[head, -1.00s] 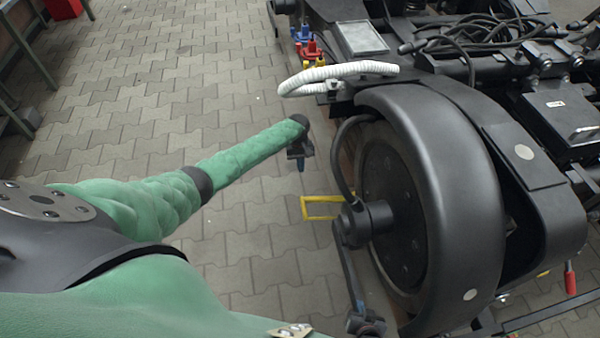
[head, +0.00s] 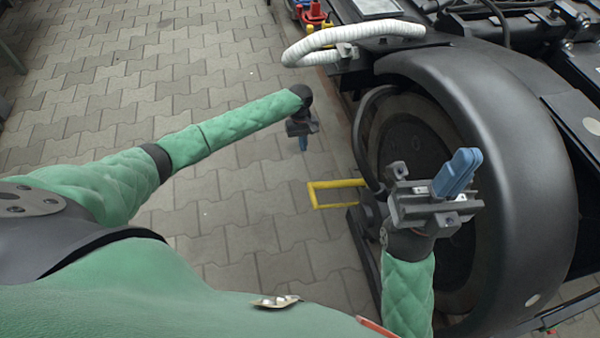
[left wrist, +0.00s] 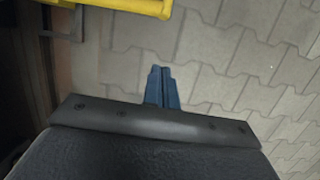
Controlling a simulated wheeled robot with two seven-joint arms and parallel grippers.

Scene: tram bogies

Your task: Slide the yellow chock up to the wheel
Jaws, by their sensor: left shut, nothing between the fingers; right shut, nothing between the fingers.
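The yellow chock (head: 336,183) shows as a yellow bar frame on the paving beside the big black wheel (head: 535,170); its right end is hidden behind my right gripper and the dark parts there. It also shows at the top of the left wrist view (left wrist: 150,7). My left gripper (head: 303,145) points down, shut and empty, above the paving, apart from the chock and a little beyond it in the head view. Its blue fingers are together in the left wrist view (left wrist: 162,85). My right gripper (head: 458,172) is shut and empty, raised in front of the wheel.
A white corrugated hose (head: 345,35) loops beside the bogie above the wheel. A dark cable (head: 360,135) curves down in front of the wheel. Red, blue and yellow fittings (head: 315,14) sit at the top. The paving to the left is clear.

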